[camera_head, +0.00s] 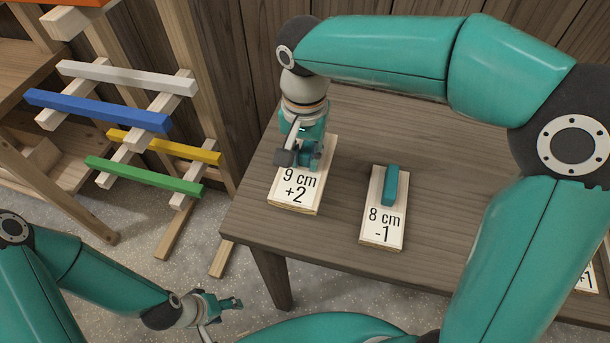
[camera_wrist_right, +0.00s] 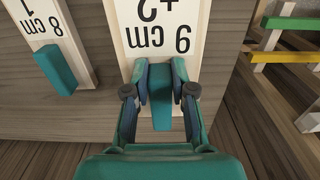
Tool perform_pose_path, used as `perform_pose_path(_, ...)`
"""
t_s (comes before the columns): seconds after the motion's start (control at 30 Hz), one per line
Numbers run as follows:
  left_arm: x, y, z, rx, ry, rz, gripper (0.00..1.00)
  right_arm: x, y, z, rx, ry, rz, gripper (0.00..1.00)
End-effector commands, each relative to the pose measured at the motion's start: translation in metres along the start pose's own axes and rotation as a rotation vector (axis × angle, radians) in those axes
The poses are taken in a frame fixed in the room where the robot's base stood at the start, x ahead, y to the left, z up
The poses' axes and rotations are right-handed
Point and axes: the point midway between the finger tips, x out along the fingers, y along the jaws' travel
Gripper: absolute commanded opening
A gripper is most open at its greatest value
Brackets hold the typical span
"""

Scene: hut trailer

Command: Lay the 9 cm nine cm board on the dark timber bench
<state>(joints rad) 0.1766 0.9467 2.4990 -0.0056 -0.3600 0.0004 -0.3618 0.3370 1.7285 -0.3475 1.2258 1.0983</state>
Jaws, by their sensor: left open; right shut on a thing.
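The 9 cm board (camera_head: 296,193), a pale plate marked "9 cm +2", is at the left end of the dark timber bench (camera_head: 340,205). Its print also shows in the right wrist view (camera_wrist_right: 153,38). My right gripper (camera_head: 309,157) is over the board's far part, shut on its teal handle (camera_wrist_right: 161,108). The board looks flat over the bench top; I cannot tell whether it touches it. My left gripper (camera_head: 222,304) is open and empty, low in front of the bench's left end.
The 8 cm board (camera_head: 382,222), marked "-1" with a teal handle, lies on the bench to the right. Another board (camera_head: 587,279) is partly hidden behind my arm at the right edge. A wooden rack at left holds white, blue (camera_head: 98,111), yellow and green bars. A plank wall stands behind.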

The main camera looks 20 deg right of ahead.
Motion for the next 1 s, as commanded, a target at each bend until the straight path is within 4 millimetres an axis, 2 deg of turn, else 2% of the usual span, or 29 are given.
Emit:
perform_pose_path(0.1, 0.001, 0.0, 0.0, 0.0, 0.0, 0.0, 0.59, 0.017, 0.0, 0.0, 0.001, -0.001, 0.001, 0.0)
perform_pose_path(0.27, 0.001, 0.0, 0.0, 0.0, 0.0, 0.0, 0.59, 0.027, 0.0, 0.0, 0.0, -0.001, 0.0, 0.0)
perform_pose_path(0.53, 0.002, -0.001, 0.0, 0.0, 0.0, 0.0, 0.59, 0.061, 0.0, 0.0, 0.0, -0.001, 0.001, 0.0)
perform_pose_path(0.93, 0.004, -0.002, 0.0, 0.0, 0.0, 0.0, 0.59, 0.069, -0.001, 0.0, 0.0, 0.0, -0.001, 0.0)
perform_pose_path(0.97, 0.004, -0.001, 0.0, 0.0, 0.0, 0.0, 0.59, 0.068, -0.001, 0.0, 0.0, 0.0, -0.001, 0.28)
perform_pose_path(1.0, 0.003, -0.001, 0.0, 0.0, 0.0, 0.0, 0.59, 0.068, -0.001, 0.0, 0.0, 0.0, -0.001, 0.34)
